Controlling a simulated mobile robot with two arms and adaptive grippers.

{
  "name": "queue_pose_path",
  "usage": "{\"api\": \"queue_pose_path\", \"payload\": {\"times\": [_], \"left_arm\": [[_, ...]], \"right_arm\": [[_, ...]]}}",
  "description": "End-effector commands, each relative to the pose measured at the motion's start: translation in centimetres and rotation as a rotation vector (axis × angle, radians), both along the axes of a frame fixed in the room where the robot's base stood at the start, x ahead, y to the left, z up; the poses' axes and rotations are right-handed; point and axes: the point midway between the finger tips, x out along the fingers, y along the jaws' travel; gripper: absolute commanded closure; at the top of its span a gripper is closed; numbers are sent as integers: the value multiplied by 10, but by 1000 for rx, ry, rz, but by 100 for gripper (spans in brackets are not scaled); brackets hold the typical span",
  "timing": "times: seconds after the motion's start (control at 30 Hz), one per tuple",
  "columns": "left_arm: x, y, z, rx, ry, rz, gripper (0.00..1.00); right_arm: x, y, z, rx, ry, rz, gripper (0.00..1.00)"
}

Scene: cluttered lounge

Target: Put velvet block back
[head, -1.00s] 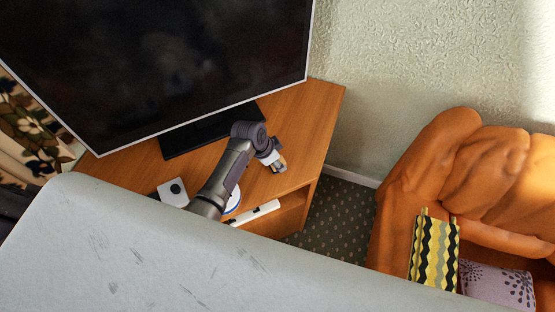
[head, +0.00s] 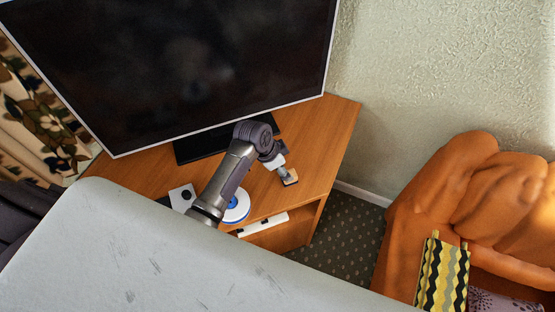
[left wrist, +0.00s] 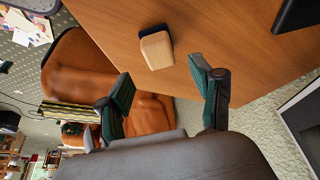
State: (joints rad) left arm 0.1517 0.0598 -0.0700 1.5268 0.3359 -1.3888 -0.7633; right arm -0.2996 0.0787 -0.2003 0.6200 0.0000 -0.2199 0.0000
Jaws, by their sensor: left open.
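The velvet block (left wrist: 156,50), small with a tan face and a dark blue edge, rests on the wooden TV stand top. In the head view the block (head: 290,180) lies near the stand's right front part, just past my left gripper (head: 283,168). In the left wrist view my left gripper (left wrist: 160,85) is open, its two green-padded fingers apart. The block lies beyond the fingertips, with nothing between the fingers. My right gripper is not in view.
A large TV (head: 180,70) stands on the wooden stand (head: 325,135). A white-and-blue round object (head: 238,207), a white box (head: 182,196) and a white bar (head: 263,224) sit near its front.

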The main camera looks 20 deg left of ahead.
Motion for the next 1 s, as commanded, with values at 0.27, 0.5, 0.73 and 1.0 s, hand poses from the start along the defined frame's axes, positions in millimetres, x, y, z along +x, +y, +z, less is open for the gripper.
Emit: {"api": "queue_pose_path", "payload": {"times": [0.27, 0.5, 0.73, 1.0], "left_arm": [[-12, 14, 45, 1, -1, 1, 34], [-16, 17, 55, 1, 2, 0, 34], [-16, 17, 55, 0, 1, 0, 34], [-16, 17, 55, 0, 1, 0, 34]], "right_arm": [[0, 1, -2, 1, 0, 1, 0], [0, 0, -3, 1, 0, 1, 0], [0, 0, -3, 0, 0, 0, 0], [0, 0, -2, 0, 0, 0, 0]]}}
